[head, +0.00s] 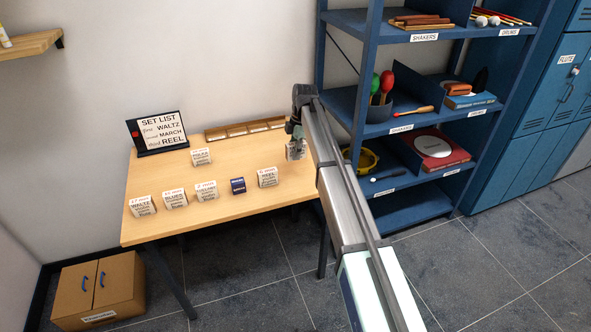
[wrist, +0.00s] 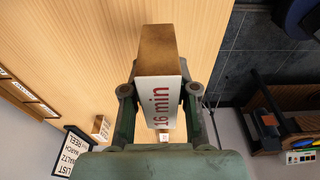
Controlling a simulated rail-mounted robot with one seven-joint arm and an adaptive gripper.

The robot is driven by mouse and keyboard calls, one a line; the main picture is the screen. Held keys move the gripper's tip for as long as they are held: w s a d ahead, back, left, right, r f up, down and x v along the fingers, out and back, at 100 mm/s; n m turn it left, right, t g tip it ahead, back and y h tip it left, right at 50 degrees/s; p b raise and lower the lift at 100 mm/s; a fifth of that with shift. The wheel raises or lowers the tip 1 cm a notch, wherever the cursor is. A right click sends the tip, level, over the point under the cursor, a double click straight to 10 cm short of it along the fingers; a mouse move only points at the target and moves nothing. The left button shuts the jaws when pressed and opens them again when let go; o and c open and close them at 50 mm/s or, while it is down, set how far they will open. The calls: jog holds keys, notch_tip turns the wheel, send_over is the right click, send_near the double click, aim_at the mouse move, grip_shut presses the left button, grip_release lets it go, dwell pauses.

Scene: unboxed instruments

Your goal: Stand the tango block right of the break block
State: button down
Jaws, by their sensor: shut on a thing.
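My gripper (head: 297,142) is over the right side of the wooden table, right of and behind the row of blocks. It is shut on a pale block (wrist: 158,102), whose top reads "16 min" in red in the wrist view. Its name face is hidden, so I cannot confirm it is the tango block. A small navy block (head: 238,186), likely the break block, stands in the front row; its label is too small to read. A white block that seems to read "REEL" (head: 267,177) stands right of it, with a small gap between.
White blocks reading WALTZ (head: 143,206) and BLUES (head: 174,199), plus another white block (head: 206,191), stand left of the navy one. A further block (head: 201,157), a set-list sign (head: 160,133) and a slotted wooden rack (head: 245,129) are behind. Blue shelves (head: 360,104) stand right.

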aim_at(294, 178)
jog(key=shift+f+p, duration=0.65)
jog(key=shift+f, duration=3.9)
jog(key=shift+f, duration=0.2)
jog(key=c, duration=0.9)
grip_release()
jog(key=shift+r, duration=0.1)
jog(key=r, duration=0.4)
jog(key=d+r+b, duration=0.1)
jog(key=r, duration=0.3)
jog(key=r+b, duration=0.1)
jog(key=r, duration=0.3)
jog(key=shift+w+d, duration=0.35)
